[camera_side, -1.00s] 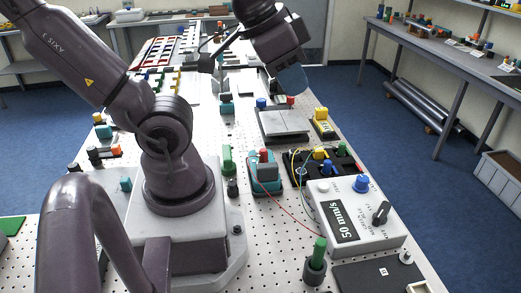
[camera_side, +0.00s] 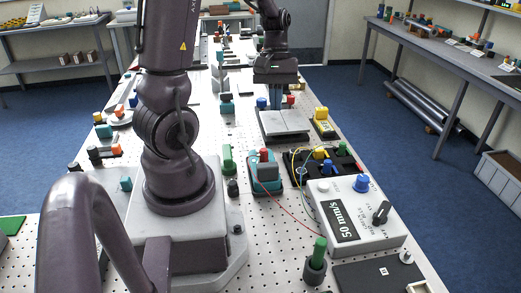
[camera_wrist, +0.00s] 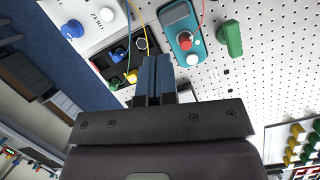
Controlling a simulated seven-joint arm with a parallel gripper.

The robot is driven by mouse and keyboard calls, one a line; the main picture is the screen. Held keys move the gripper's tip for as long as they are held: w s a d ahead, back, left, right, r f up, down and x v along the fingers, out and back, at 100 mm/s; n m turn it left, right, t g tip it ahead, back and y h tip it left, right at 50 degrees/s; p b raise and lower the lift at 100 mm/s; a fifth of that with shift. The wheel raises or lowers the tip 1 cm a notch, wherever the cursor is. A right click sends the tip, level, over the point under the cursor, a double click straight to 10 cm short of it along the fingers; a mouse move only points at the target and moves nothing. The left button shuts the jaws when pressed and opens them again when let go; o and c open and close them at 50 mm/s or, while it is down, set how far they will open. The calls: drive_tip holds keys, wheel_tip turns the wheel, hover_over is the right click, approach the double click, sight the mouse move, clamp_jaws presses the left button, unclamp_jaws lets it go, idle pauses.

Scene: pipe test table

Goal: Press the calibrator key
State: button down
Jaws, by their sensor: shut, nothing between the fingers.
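A teal handheld unit (camera_side: 266,174) with a red button (camera_side: 264,153) on top lies mid-table, wires running from it. It looks like the calibrator, but no label is readable. In the wrist view the teal unit (camera_wrist: 177,22) shows at the top with its red button (camera_wrist: 185,40) and a small white knob (camera_wrist: 193,60) near it. My gripper (camera_side: 276,104) points down beyond the teal unit, by the grey plate (camera_side: 285,123); the exact gap cannot be told. In the wrist view its blue fingers (camera_wrist: 154,72) are together and empty, apart from the teal unit.
A white control box (camera_side: 352,215) reading 50 mm/s, with knobs, stands front right. A black block (camera_side: 336,165) with coloured knobs and wires sits beside the teal unit. A green handle (camera_side: 227,160) is left of it. A yellow block (camera_side: 323,122) stands right of the plate.

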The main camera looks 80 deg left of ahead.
drive_tip(key=s+a+f+n+t+h, duration=0.1)
drive_tip(key=a+f+n+h, duration=0.2)
drive_tip(key=n, duration=1.1)
drive_tip(key=a+f, duration=0.3)
drive_tip(key=a, duration=0.2)
drive_tip(key=shift+s+a+f+t+h, duration=0.2)
drive_tip(key=shift+s+t+h, duration=0.1)
drive_tip(key=shift+h, duration=0.1)
drive_tip(key=shift+f, duration=0.1)
drive_tip(key=shift+f, duration=4.35)
drive_tip(key=shift+f, duration=0.4)
